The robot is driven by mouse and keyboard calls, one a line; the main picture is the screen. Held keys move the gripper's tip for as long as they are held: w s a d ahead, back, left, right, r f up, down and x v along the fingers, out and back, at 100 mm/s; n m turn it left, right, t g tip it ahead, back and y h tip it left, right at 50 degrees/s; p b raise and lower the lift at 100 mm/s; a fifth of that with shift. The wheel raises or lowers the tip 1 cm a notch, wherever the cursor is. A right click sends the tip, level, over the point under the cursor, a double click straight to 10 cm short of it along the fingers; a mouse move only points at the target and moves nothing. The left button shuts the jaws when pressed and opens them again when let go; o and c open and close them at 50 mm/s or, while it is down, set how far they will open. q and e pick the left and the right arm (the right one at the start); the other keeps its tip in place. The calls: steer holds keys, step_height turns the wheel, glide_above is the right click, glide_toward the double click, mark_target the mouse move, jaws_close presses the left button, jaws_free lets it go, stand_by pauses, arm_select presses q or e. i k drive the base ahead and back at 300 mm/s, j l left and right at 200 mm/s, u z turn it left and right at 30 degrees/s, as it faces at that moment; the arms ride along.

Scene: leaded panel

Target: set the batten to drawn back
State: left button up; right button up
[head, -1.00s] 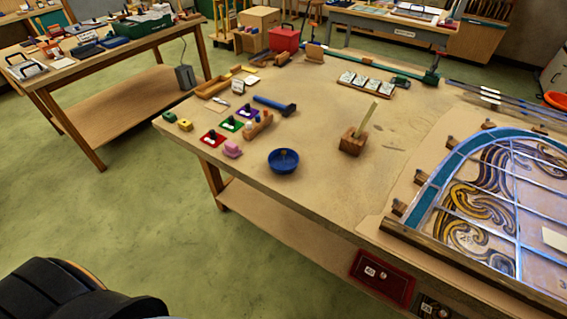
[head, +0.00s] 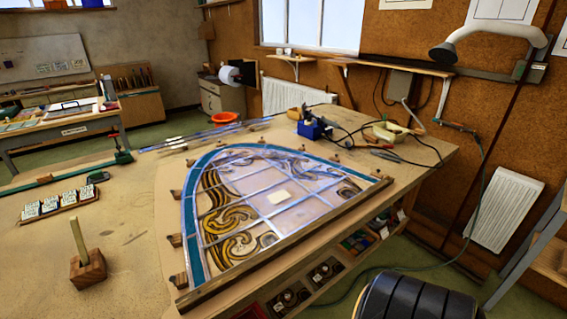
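The batten, as best I can tell, is the long brown wooden strip (head: 290,246) along the straight near edge of the leaded panel. It runs slantwise from the lower left to the right and appears to lie against the panel edge. The leaded panel (head: 278,198) lies flat on the bench, with a teal curved border, yellow and dark swirls and pale lead lines.
Small wooden blocks (head: 175,240) stand around the panel's curved edge. A wooden block with an upright stick (head: 88,267) stands at left. A blue soldering stand (head: 311,130) and cables lie at the bench's far right. Bare bench (head: 130,225) shows left of the panel.

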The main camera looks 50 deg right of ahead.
mark_target(197, 296)
steer(key=z, duration=1.8)
steer(key=l+u, duration=0.4)
steer(key=k+l+u, duration=0.2)
steer(key=l+u, duration=0.2)
